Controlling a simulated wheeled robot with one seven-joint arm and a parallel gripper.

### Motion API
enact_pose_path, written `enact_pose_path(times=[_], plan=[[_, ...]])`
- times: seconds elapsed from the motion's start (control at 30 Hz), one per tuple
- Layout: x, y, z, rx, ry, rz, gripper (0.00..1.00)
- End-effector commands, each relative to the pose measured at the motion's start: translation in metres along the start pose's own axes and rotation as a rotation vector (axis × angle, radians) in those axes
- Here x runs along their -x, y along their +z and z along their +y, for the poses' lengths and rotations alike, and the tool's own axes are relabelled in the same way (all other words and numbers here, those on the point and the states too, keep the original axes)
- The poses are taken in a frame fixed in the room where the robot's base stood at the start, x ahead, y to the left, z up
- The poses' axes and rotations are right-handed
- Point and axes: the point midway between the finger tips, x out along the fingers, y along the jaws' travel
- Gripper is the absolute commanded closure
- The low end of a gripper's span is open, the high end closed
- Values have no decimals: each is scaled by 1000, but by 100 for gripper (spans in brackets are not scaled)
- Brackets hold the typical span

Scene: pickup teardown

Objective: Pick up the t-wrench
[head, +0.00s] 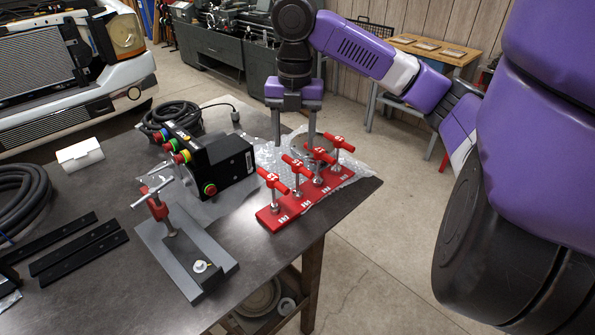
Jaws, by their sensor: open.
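Several red-handled T-wrenches stand upright in a row in a red rack (272,221) near the table's right corner. The nearest T-wrench (273,181) is at the row's left end, and the farthest T-wrench (338,144) is at its right end. Pale markings on the handles are too small to read. My gripper (295,147) points down with its two fingers apart and nothing seen between them. It appears above or just behind the far half of the row. The right finger overlaps the handles in the picture; I cannot tell whether it touches one.
A black control box (222,162) with coloured buttons stands left of the rack. A grey fixture (163,255) with a red clamp and metal T-bar is in front. Clear plastic wrap (350,169) lies around the rack. Black strips (78,246) and coiled hoses lie left.

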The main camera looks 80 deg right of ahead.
Motion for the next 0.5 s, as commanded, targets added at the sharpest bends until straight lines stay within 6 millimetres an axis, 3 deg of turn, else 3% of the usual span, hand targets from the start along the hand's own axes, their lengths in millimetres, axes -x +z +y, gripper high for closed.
enact_pose_path(times=[0.17, 0.5], plan=[[-7, 0, -5, 56, -21, 3, 44], [-42, 0, -8, 53, -19, 2, 44]])
